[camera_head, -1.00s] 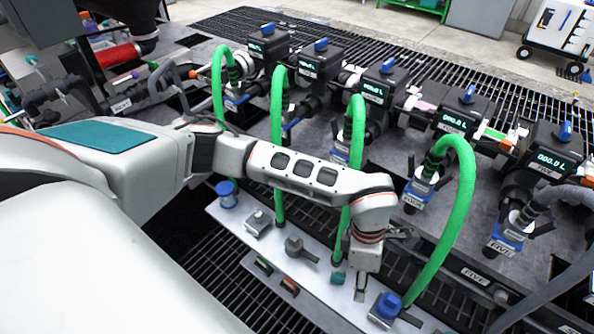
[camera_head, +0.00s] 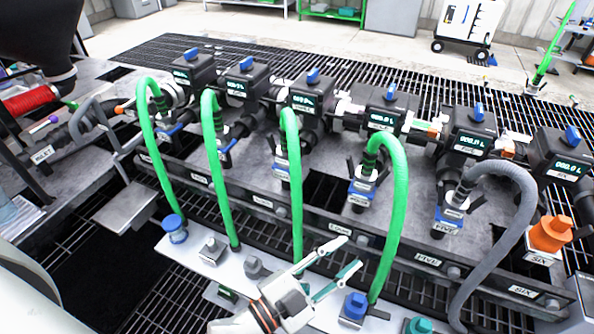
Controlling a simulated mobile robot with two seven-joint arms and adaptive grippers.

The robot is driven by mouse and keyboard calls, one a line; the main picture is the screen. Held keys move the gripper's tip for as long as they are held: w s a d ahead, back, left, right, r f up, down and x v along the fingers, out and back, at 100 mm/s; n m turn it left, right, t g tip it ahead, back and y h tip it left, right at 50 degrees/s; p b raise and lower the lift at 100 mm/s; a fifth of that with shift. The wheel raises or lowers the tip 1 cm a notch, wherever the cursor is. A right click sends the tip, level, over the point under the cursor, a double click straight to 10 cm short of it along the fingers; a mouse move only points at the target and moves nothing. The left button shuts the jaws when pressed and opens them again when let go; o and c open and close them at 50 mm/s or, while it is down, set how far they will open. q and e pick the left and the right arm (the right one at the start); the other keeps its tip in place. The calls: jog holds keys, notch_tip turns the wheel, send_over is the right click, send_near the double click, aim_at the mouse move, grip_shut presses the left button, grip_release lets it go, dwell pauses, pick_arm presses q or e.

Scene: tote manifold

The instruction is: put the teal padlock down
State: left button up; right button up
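My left gripper (camera_head: 355,251) reaches in from the bottom, above the pale plate (camera_head: 192,256). Its two slim fingers are spread apart, and I see nothing held between them. A teal strip shows along the lower finger. A small dark-green block (camera_head: 228,293) sits at the plate's front edge, left of the gripper; it may be the teal padlock, but it is too small and dark to be sure. The gripper hides part of the plate and its front edge. My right gripper is not in view.
Several green hoses (camera_head: 392,215) and a grey hose (camera_head: 515,230) arch between the valves and the plate. An orange cap (camera_head: 550,234) is farther right.

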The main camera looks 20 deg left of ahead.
pick_arm(q)
jog(key=s+a+f+n+g+y, duration=0.2)
jog(key=s+a+f, duration=0.4)
jog(key=f, duration=0.3)
jog(key=s+a+f+n+g+y, duration=0.3)
jog(key=s+a+f+n+y, duration=0.2)
jog(key=a+f, duration=0.4)
jog(key=shift+s+a+f+n, duration=0.3)
jog(key=shift+s+n, duration=0.35)
jog(key=shift+n, duration=0.15)
